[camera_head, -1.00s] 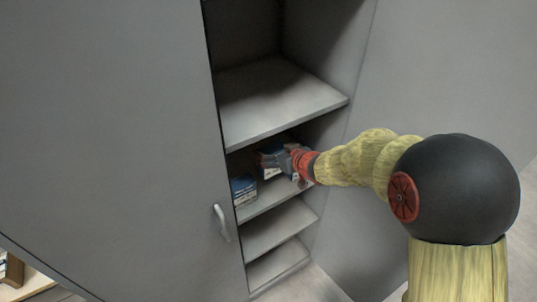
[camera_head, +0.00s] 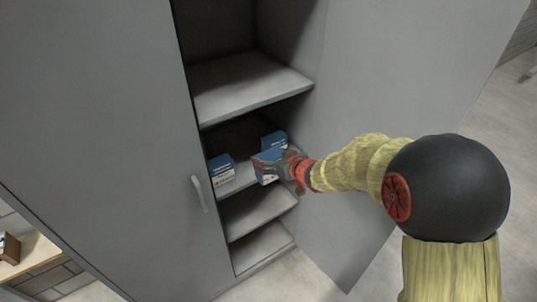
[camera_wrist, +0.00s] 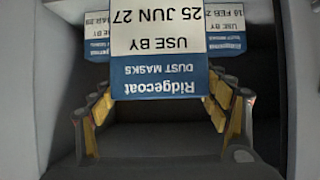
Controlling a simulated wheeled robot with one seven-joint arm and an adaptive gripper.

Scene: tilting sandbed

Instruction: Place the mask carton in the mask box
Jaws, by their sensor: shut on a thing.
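My gripper (camera_head: 284,168) is shut on a blue and white mask carton (camera_head: 266,168), at the front of a cabinet shelf. In the wrist view, the held carton (camera_wrist: 160,78) lies between the fingers (camera_wrist: 163,110). Its label appears upside down and reads "Ridgecoat dust masks, use by 25 JUN 27". A second carton (camera_head: 221,169) stands on the shelf to the left, and a third (camera_head: 274,142) stands farther back to the right. In the wrist view both show behind the held one, at left (camera_wrist: 97,35) and right (camera_wrist: 227,35). I cannot make out a mask box.
The grey cabinet has a door with a handle (camera_head: 201,193) at left and an open door panel (camera_head: 410,110) at right. An upper shelf (camera_head: 250,88) lies above the cartons, and lower shelves look empty. A wooden surface (camera_head: 35,252) bears a small brown object (camera_head: 9,247) at far left.

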